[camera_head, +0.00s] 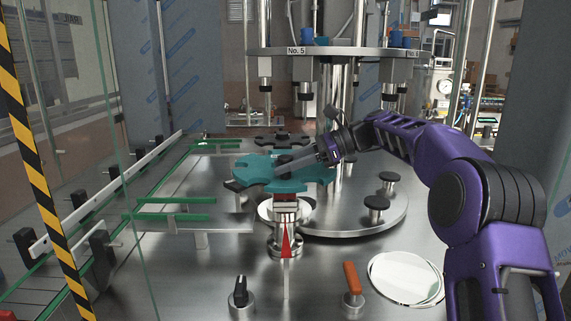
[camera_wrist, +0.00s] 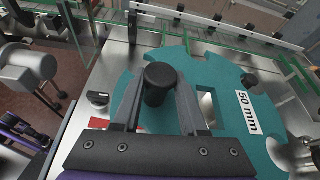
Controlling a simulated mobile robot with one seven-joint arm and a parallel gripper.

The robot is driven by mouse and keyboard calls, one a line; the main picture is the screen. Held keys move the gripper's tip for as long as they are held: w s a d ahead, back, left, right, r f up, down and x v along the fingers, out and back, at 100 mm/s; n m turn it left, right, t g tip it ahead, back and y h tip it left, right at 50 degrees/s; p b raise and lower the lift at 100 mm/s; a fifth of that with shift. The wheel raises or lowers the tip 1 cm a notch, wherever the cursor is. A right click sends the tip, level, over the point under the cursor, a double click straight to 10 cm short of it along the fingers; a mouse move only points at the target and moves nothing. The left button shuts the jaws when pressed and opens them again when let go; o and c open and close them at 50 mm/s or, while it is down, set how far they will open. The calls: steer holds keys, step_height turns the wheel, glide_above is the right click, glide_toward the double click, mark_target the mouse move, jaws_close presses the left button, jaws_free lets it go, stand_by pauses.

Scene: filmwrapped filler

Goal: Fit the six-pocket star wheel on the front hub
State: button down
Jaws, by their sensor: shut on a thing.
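The teal star wheel (camera_head: 258,170) is above the front hub (camera_head: 285,240), a silver column with a red pointed mark. The wheel looks about level in the head view. It fills much of the wrist view (camera_wrist: 220,75), with a "50 mm" label and rounded pockets at its rim. My gripper (camera_head: 290,163) reaches in from the right.
A dark star wheel (camera_head: 273,140) lies behind. A round steel table (camera_head: 350,222) with black knobs is at the right, under the filler's carousel (camera_head: 345,53). Green guide rails (camera_head: 175,201) run at the left. An orange handle (camera_head: 352,278) and black switch (camera_head: 240,290) stand in front.

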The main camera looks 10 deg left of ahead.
step_height(320, 180, down, 10)
steer(key=b, duration=0.1)
steer(key=shift+r, duration=0.2)
stand_by(1.2)
steer(key=shift+f, duration=0.3)
stand_by(0.9)
